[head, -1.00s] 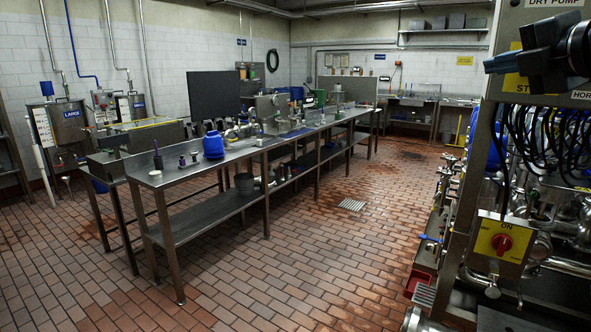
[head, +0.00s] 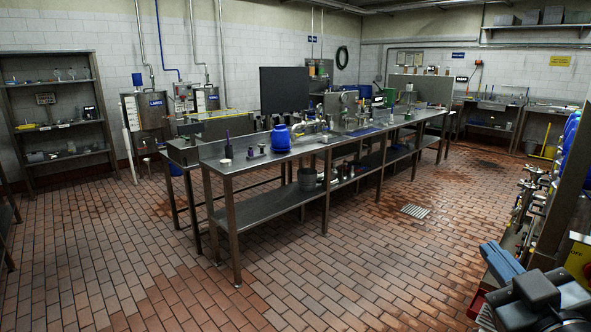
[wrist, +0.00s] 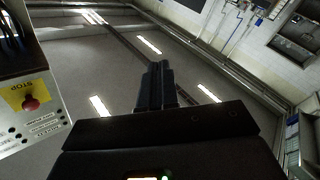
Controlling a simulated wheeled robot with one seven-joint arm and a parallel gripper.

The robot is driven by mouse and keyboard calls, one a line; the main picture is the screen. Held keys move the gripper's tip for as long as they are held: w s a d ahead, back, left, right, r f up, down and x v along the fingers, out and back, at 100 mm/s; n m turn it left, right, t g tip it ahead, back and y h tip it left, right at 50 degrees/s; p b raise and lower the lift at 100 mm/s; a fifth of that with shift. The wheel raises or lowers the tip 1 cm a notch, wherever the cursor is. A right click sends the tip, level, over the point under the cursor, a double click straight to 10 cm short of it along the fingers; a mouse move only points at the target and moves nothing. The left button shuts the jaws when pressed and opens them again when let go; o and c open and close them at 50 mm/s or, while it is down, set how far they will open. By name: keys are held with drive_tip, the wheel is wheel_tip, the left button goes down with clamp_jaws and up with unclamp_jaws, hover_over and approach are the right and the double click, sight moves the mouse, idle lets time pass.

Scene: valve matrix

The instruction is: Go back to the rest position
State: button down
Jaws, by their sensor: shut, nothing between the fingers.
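My gripper (wrist: 158,68) is shut and empty in the wrist view, its two dark fingers side by side against the ceiling. In the head view my gripper (head: 494,252) is at the lower right, its blue-grey fingers toward the upper left. It appears in front of the equipment at the right edge and holds nothing. No task object is named.
A control panel with a red stop button (wrist: 31,103) is at the left of the wrist view. A long steel table (head: 240,165) stands mid-room with a blue jug (head: 281,138). Shelving (head: 85,124) is at the left wall. The tiled floor (head: 370,265) is mostly clear.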

drive_tip(key=s+a+f+m+g, duration=0.1)
drive_tip(key=s+a+f+m, duration=0.15)
drive_tip(key=s+f, duration=0.4)
drive_tip(key=s+a+f+m+g, duration=0.1)
drive_tip(key=s+a+f, duration=0.25)
drive_tip(key=s, duration=0.65)
drive_tip(key=s+a+f+m+g, duration=0.1)
drive_tip(key=s+a+f+m, duration=0.1)
drive_tip(key=s+f, duration=0.55)
drive_tip(key=s+r+g+y, duration=0.1)
drive_tip(key=s+r, duration=0.1)
drive_tip(key=s, duration=1)
drive_tip(key=shift+s+d+r+n+b, duration=0.25)
drive_tip(key=shift+s+r+n+b, duration=0.1)
drive_tip(key=shift+n, duration=0.1)
